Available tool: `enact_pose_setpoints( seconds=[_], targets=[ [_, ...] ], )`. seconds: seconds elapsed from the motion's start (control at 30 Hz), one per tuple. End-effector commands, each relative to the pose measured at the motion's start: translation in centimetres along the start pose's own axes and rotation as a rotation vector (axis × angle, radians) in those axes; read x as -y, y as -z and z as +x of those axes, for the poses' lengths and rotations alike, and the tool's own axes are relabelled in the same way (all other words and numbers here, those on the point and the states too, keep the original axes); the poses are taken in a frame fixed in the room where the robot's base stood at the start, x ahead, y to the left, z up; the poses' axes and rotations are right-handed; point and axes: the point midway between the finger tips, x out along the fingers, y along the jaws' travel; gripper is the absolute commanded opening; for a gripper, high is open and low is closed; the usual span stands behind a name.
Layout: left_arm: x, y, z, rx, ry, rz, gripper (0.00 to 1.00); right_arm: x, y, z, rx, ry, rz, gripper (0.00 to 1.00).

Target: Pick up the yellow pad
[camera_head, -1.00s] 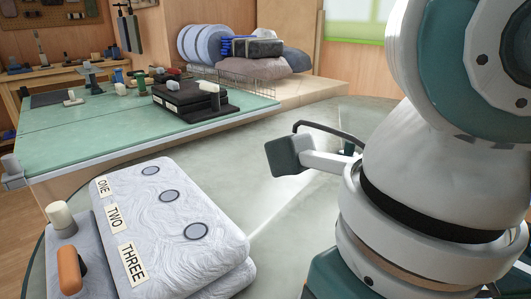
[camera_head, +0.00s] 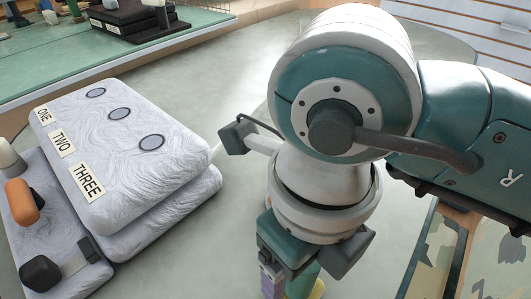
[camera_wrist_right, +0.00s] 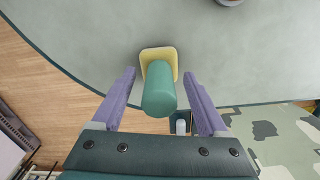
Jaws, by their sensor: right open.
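The yellow pad (camera_wrist_right: 157,53) has a green cylindrical handle (camera_wrist_right: 159,92) standing up from it, near the round table's edge in the right wrist view. In the head view only a sliver of the pad (camera_head: 318,289) and part of the handle (camera_head: 302,284) show at the bottom, mostly hidden by my right arm. My right gripper (camera_wrist_right: 159,75) is open, with its purple fingers on either side of the handle and gaps on both sides. In the head view the right gripper (camera_head: 293,284) points down over the pad. My left gripper is not in view.
A grey marbled block (camera_head: 110,150) labelled ONE, TWO, THREE stands at left, beside a grey base with an orange knob (camera_head: 21,201). A green-topped bench (camera_head: 60,60) is behind. The grey tabletop (camera_head: 180,240) between block and gripper is clear.

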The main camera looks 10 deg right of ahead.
Motion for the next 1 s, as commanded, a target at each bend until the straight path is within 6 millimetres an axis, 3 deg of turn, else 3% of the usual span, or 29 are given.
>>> enact_pose_setpoints(
  seconds=[0.1, 0.73, 1.0],
  targets=[
    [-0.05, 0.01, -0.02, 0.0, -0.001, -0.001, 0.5, -0.02, 0.0, -0.05, 0.0, -0.001, 0.0, 0.73],
    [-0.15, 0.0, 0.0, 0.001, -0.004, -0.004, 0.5, -0.01, 0.0, -0.08, 0.0, -0.001, 0.0, 0.03],
    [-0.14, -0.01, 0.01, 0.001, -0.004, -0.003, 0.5, -0.02, 0.0, -0.08, 0.0, -0.001, 0.0, 0.0]
  ],
)
